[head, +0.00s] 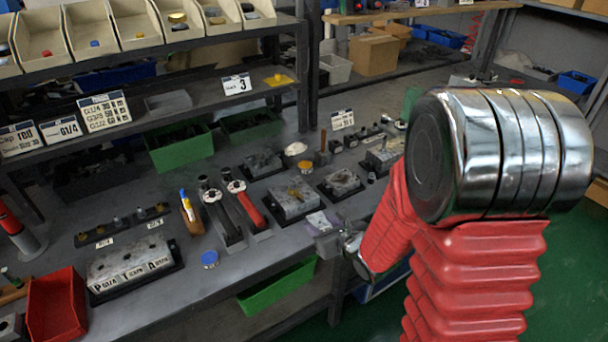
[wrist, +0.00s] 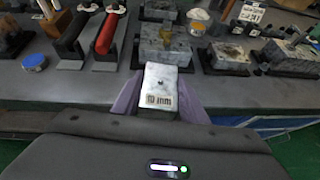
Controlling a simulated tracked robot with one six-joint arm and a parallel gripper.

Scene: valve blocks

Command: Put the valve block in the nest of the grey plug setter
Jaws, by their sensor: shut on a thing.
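My gripper (wrist: 158,108) is shut on the valve block (wrist: 167,88), a small pale metal block with dark marks on its face, held between two purple fingers. In the head view the valve block (head: 319,221) shows small near the bench's front edge, with my gripper (head: 328,238) beside it. Two lever tools stand on the bench to the left, one with a dark handle (head: 222,214) and one with a red handle (head: 249,207). I cannot tell for certain which fixture is the grey plug setter, and no empty nest shows clearly.
Metal blocks on dark bases stand behind my gripper, including one with a brass part (head: 293,199). A blue-lidded tin (head: 209,259) and a large lettered block (head: 130,268) are at the left. A red bin (head: 57,306) stands at the far left. Bare bench lies around the tin.

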